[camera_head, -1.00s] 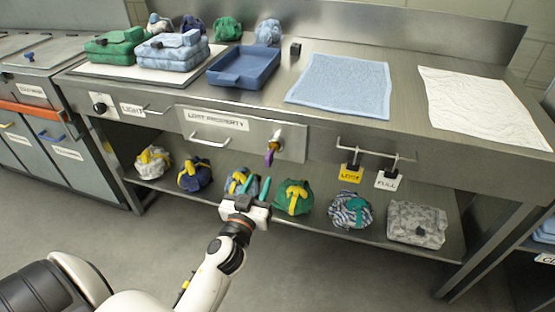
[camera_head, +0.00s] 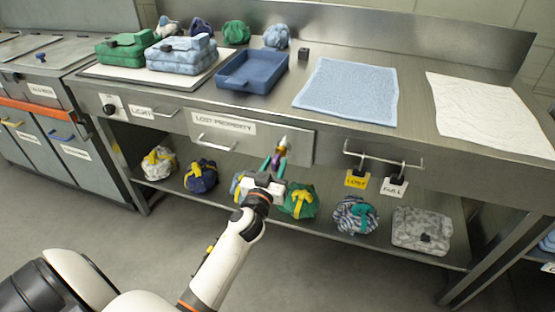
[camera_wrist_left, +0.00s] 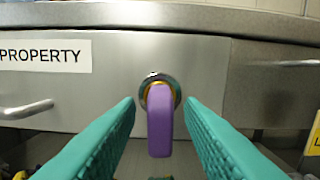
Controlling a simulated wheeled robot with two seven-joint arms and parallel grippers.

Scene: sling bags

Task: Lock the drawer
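The drawer (camera_head: 215,130) labelled LOST PROPERTY is in the bench front in the head view and looks closed. Its handle (camera_head: 218,144) is on the left part of its face. A lock with a purple key (camera_wrist_left: 159,120) sits at the drawer's right side; the key hangs straight down in the left wrist view. My left gripper (camera_head: 274,165) is just in front of the lock, its teal fingers (camera_wrist_left: 160,138) open on either side of the key, with gaps on both sides. My right gripper does not show.
Yellow and white tags (camera_head: 356,181) hang from a rail right of the drawer. Several wrapped bags, such as a green one (camera_head: 299,201), lie on the lower shelf under the gripper. A blue tray (camera_head: 232,82) and blue mat (camera_head: 345,118) lie on the bench.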

